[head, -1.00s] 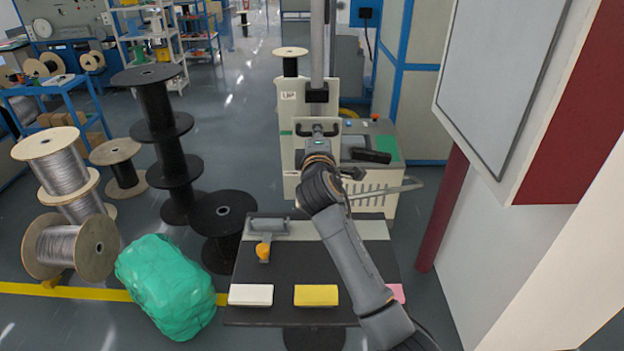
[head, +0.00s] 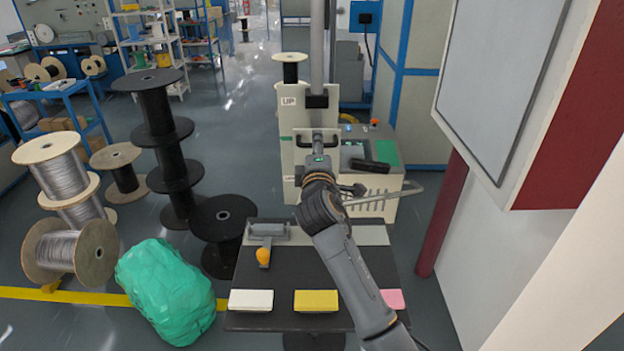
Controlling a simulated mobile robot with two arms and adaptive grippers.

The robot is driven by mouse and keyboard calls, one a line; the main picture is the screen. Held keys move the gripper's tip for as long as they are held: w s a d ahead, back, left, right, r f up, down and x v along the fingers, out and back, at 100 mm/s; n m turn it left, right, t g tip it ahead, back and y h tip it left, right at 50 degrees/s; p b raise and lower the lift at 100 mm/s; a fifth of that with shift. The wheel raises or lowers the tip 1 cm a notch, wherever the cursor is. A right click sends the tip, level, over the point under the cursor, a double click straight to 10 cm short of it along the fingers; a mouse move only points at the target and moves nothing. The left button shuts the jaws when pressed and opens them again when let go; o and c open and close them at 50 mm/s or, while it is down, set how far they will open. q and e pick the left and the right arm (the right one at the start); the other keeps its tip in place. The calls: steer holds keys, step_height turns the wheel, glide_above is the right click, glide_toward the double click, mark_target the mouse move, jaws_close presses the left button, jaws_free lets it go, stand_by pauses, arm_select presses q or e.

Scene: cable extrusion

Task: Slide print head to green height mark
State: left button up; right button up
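The extruder's print head unit (head: 295,118) is a pale upright panel marked "UP" on a grey vertical column (head: 317,45). It carries a dark handle (head: 304,141) across its front. A small green mark (head: 286,138) shows at the panel's left edge. My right arm reaches up from the bottom right, and its gripper (head: 318,142) is at the middle of the handle. The fingers are too small and too hidden by the wrist to tell whether they are closed on it. My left gripper is not in view.
A dark table (head: 285,275) with white (head: 251,300), yellow (head: 316,300) and pink (head: 393,299) blocks stands under my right arm. Cable spools and a green wrapped bundle (head: 165,290) are at left. A grey wall cabinet (head: 500,80) is close at right.

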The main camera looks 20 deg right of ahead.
steer(key=p+v, duration=0.2)
steer(key=v, duration=0.3)
steer(key=shift+s+a, duration=0.1)
steer(key=shift+s, duration=0.3)
steer(key=shift+f, duration=0.1)
